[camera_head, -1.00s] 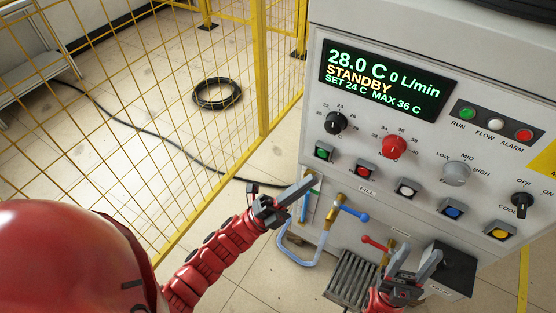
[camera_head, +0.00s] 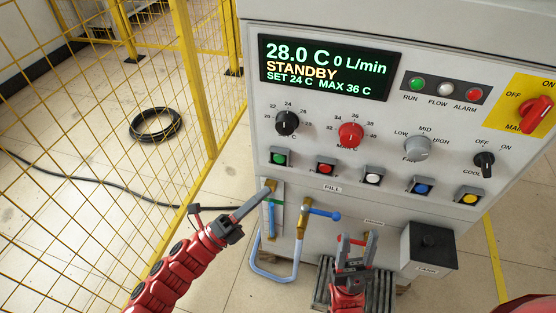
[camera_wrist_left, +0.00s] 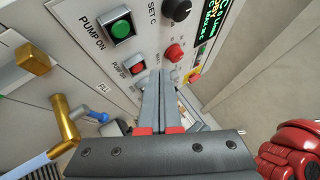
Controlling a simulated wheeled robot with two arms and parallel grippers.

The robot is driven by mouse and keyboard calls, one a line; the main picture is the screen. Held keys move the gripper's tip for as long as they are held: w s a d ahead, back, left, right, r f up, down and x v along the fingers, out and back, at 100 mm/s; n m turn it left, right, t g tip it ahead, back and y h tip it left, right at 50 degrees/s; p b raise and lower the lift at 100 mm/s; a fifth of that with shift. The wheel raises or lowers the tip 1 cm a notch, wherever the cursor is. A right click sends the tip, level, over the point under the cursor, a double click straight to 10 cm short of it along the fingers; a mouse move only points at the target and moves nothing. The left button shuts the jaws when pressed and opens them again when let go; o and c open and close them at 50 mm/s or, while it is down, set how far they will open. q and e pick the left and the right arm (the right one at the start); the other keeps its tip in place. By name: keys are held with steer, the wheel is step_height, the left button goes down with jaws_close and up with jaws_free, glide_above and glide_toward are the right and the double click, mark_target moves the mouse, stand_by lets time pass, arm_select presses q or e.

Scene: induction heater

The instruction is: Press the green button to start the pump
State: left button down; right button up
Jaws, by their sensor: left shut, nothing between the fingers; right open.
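The green button (camera_head: 280,158) sits in a dark square housing at the left end of the button row on the machine's front panel. My right gripper (camera_head: 356,240) is open and empty, low in front of the machine. The display (camera_head: 328,66) reads STANDBY, 0 L/min.
Red (camera_head: 326,168), white (camera_head: 373,178), blue (camera_head: 421,187) and yellow (camera_head: 470,196) buttons continue the row. Below are a blue-handled valve (camera_head: 322,213), a bent blue pipe (camera_head: 275,271) and a black box (camera_head: 428,248). A yellow mesh fence (camera_head: 190,80) stands at left.

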mark_target(282, 158)
arm_select(q)
steer(key=shift+w+d+b, duration=0.35)
steer(key=shift+w+b, duration=0.15)
steer(key=shift+w, duration=0.65)
steer(key=shift+w+d+b, duration=0.4)
steer(key=shift+w+b, duration=0.15)
steer(key=shift+w, duration=0.6)
steer(key=shift+w+d+b, duration=0.35)
steer(key=shift+w+b, duration=0.15)
steer(key=shift+w, duration=0.65)
steer(key=shift+w+d+b, duration=0.1)
steer(key=shift+w+b, duration=0.15)
steer(key=shift+b, duration=0.1)
steer(key=shift+w, duration=0.15)
steer(key=shift+w+d+b, duration=0.15)
steer(key=shift+w+b, duration=0.25)
steer(key=shift+w, duration=0.05)
steer(key=shift+s, duration=0.1)
steer(key=shift+s+a, duration=0.25)
steer(key=shift+s, duration=0.5)
